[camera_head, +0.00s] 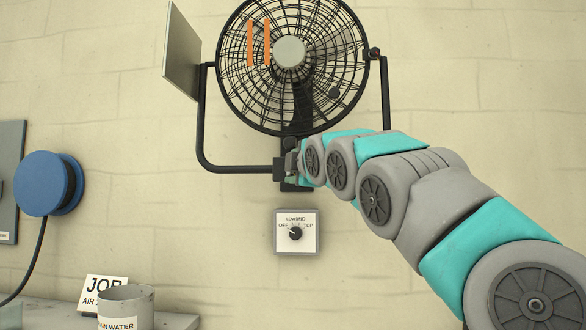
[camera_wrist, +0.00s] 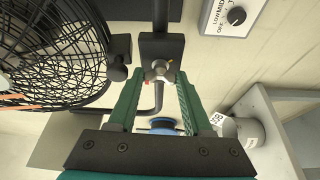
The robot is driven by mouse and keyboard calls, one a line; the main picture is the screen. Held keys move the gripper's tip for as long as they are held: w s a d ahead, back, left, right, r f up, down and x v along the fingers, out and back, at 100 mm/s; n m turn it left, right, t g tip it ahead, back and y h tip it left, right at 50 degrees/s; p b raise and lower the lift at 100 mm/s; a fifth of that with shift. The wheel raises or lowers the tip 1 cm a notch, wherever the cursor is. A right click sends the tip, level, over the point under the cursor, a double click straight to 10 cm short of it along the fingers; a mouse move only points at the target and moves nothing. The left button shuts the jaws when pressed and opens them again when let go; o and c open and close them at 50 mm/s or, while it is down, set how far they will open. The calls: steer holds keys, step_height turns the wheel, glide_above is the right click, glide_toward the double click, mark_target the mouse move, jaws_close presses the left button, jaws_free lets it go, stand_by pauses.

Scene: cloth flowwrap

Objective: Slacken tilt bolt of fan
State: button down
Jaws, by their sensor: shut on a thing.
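A black caged fan (camera_head: 330,95) hangs in a bent-tube yoke (camera_head: 203,120) on the wall. Below its cage is a black bracket (camera_wrist: 160,45). A silver bolt (camera_wrist: 161,70) with a lobed head sits on this bracket, with small red and yellow marks beside it; I take it for the tilt bolt. My gripper (camera_wrist: 160,78) has one green finger on each side of the bolt head and is shut on it. In the head view my gripper (camera_head: 292,165) is at the bracket, and my wrist hides the bolt. A black knob (camera_wrist: 117,72) stands beside the bracket.
A dial switch plate (camera_head: 297,245) is on the wall just below the bracket. A flat panel (camera_head: 182,50) stands out at upper left. A blue reel (camera_head: 45,183) with a cable is at left. A can (camera_head: 127,303) and a JOB card (camera_head: 98,288) stand on a shelf at lower left.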

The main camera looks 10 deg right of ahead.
steer(key=shift+c, duration=1.6)
jaws_free()
